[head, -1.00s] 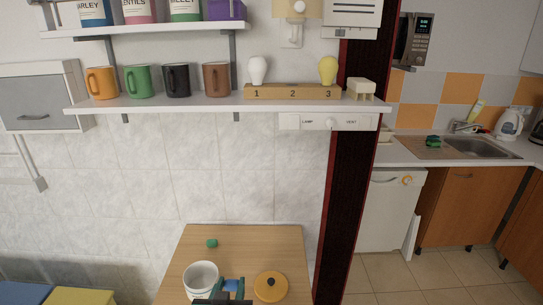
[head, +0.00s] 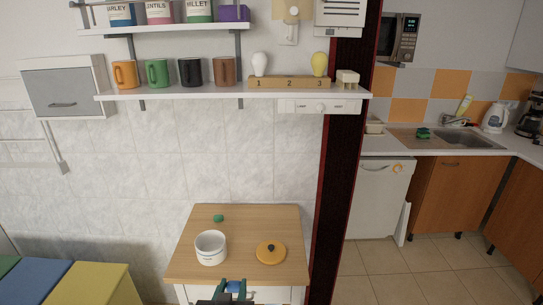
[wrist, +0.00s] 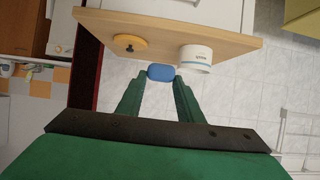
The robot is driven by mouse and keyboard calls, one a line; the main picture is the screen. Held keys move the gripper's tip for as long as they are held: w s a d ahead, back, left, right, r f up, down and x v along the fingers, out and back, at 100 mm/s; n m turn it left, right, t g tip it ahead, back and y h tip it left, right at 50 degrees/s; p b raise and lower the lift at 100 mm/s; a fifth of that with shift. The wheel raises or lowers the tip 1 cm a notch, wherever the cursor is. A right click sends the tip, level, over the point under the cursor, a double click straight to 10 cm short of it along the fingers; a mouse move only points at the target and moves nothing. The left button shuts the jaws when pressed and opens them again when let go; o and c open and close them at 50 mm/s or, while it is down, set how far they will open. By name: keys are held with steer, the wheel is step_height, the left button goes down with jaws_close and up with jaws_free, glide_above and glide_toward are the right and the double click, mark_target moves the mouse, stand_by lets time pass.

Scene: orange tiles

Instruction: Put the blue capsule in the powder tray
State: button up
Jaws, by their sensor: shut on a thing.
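The blue capsule (head: 235,286) is in my gripper (head: 232,288), at the bottom of the head view, at the front edge of the wooden tabletop (head: 188,264). In the wrist view the capsule (wrist: 160,72) lies crosswise between the two green fingertips (wrist: 160,80), and my gripper is shut on it. I cannot make out a powder tray for certain. White fronts under the tabletop (head: 270,295) show only in part, cut off by the frame's bottom edge.
A white pot (head: 211,248), an orange lid with a dark knob (head: 271,252) and a green capsule-like piece (head: 218,218) are on the tabletop. A dark red-edged post (head: 335,190) stands to its right. A yellow box (head: 90,283) stands at lower left. Tiled floor (head: 400,270) is open at right.

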steer(key=s+d+f, duration=0.2)
steer(key=d+f, duration=0.1)
steer(key=f, duration=0.8)
steer(key=s+d+f, duration=0.2)
steer(key=d+f, duration=0.2)
steer(key=f, duration=0.8)
steer(key=s+d+f, duration=0.2)
steer(key=d+f, duration=0.1)
steer(key=f, duration=0.9)
steer(key=shift+s+d+f, duration=0.15)
steer(key=shift+s+f, duration=0.05)
steer(key=shift+s, duration=0.05)
